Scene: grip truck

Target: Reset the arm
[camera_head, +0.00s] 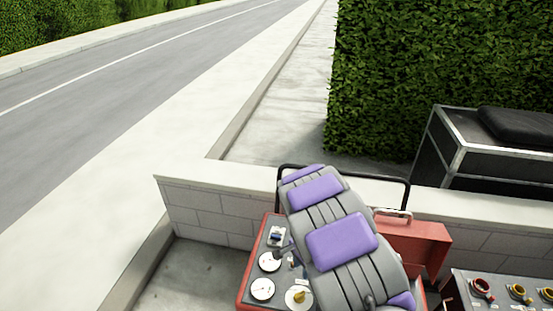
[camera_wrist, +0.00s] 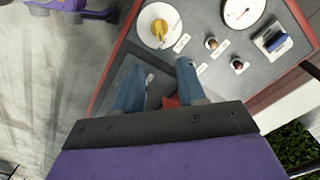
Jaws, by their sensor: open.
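My grey and purple arm (camera_head: 340,240) lies across the head view, over a red-edged control panel (camera_head: 243,287). In the wrist view, my gripper (camera_wrist: 159,88) has two blue fingers spread apart with a gap between them. It is empty and points at the panel (camera_wrist: 262,72). A yellow knob (camera_wrist: 159,31) on a round white dial is beyond the fingertips, and it also shows in the head view (camera_head: 299,297). I cannot tell how far the fingertips are from the panel. In the head view my gripper is mostly hidden or not clear.
White gauges (camera_head: 270,261) sit on the panel. A red box (camera_head: 425,240) stands at the right, near a second panel with several knobs (camera_head: 482,288). A low block wall (camera_head: 205,213) runs behind. A hedge (camera_head: 440,80) and a black bench (camera_head: 490,155) lie beyond. Pavement at left is clear.

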